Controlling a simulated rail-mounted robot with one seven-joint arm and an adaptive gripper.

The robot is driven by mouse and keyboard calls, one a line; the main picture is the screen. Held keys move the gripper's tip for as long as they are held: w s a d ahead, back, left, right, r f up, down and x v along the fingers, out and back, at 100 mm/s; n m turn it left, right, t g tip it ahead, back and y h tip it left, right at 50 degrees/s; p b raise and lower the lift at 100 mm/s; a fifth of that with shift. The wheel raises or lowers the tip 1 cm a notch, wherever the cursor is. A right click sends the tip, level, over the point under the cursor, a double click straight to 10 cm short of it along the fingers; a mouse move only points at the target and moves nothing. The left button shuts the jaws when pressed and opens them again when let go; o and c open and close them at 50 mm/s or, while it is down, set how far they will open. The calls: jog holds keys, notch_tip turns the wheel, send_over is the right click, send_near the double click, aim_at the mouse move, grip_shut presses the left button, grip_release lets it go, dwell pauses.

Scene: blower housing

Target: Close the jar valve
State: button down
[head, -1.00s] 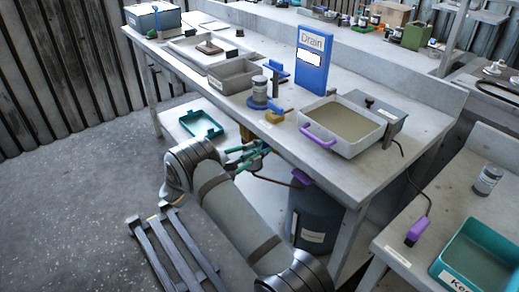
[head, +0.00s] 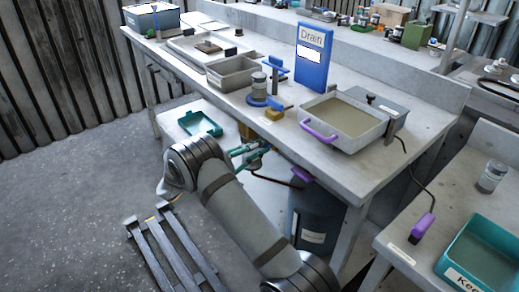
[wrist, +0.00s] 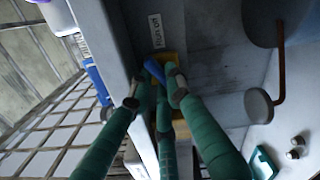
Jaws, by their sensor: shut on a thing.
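A clear jar (head: 259,84) stands on a blue base on the bench, with a brass-yellow valve fitting (head: 275,113) at the front edge. My gripper (head: 252,150) is low at the bench front, its green fingers partly hidden by my arm. In the wrist view, my gripper's fingers (wrist: 160,80) close in around a blue handle (wrist: 154,69) in front of a yellow body (wrist: 177,62). A label that seems to end in "off" is on the surface above it. The exact finger contact is too small to see clearly.
A blue Drain sign (head: 312,58), a grey tray (head: 233,74) and a basin with a purple handle (head: 343,120) stand on the bench. A dark drum (head: 312,225) is below. A slatted rack (head: 172,250) lies on the floor, with open floor to the left.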

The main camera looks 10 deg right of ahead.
jog(key=shift+s+f+m+b, duration=0.1)
jog(key=shift+m+b, duration=0.8)
jog(key=shift+m, duration=0.65)
jog(key=shift+s+m+b, duration=0.1)
jog(key=shift+m+b, duration=0.75)
jog(key=shift+m, duration=1)
jog(key=c, duration=1.7)
grip_release()
jog(key=shift+o, duration=0.3)
jog(key=v, duration=1.2)
jog(key=shift+d, duration=0.1)
